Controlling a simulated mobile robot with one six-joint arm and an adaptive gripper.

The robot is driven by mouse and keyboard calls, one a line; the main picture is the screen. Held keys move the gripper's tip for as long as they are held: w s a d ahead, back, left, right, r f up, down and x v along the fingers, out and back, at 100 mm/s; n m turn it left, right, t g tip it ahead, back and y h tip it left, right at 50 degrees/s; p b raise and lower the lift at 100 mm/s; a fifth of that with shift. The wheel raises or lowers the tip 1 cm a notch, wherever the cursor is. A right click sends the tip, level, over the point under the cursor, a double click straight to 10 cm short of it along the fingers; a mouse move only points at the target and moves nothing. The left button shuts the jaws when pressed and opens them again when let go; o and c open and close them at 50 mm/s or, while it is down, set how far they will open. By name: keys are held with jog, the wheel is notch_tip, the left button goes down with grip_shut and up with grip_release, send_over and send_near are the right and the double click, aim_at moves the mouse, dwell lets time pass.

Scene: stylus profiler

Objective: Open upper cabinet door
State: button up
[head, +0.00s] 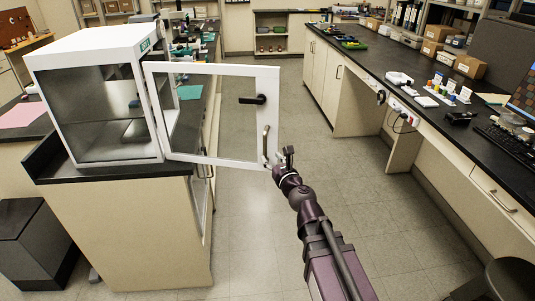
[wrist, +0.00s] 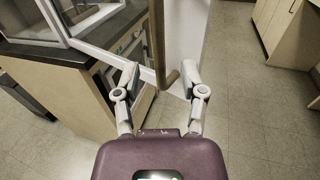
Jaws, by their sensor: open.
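The upper cabinet (head: 95,42) is a white box with glass sides on the black counter at the left. Its white-framed glass door (head: 272,115) stands wide open, swung out to the right over the aisle. The door carries a black lever (head: 252,99) and, below it, a metal bar handle (head: 265,140) near the lower free corner. My gripper (head: 284,158) is at that corner, just below and right of the bar handle. In the wrist view my gripper (wrist: 161,78) is open, with the bar handle (wrist: 158,45) reaching down between its fingertips. I cannot tell whether either finger touches it.
A beige base cabinet (head: 130,240) supports the left counter. A long black counter (head: 400,70) with boxes and instruments runs along the right. The tiled aisle floor (head: 240,240) between them is clear. A stool (head: 508,278) stands at the lower right.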

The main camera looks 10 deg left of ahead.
jog(key=shift+v, duration=0.9)
jog(key=s+d+f+n+g+h+p, duration=0.2)
jog(key=s+d+f+n+g+h, duration=0.1)
jog(key=d+n, duration=0.6)
jog(key=s+d+f+n+g+h+p, duration=0.2)
jog(key=s+d+f+n+g+h, duration=0.2)
jog(key=d+n, duration=0.6)
jog(key=s+d+f+n+g+h+p, duration=0.2)
jog(key=s+d+f+n+g+h, duration=0.1)
jog(key=s+d+f+n+g, duration=0.2)
jog(key=d+n+g, duration=0.2)
jog(key=d+n, duration=0.2)
jog(key=d, duration=0.2)
jog(key=shift+s+d+f+n+h, duration=0.25)
jog(key=shift+s+d+n+h, duration=0.1)
jog(key=shift+n+h, duration=0.05)
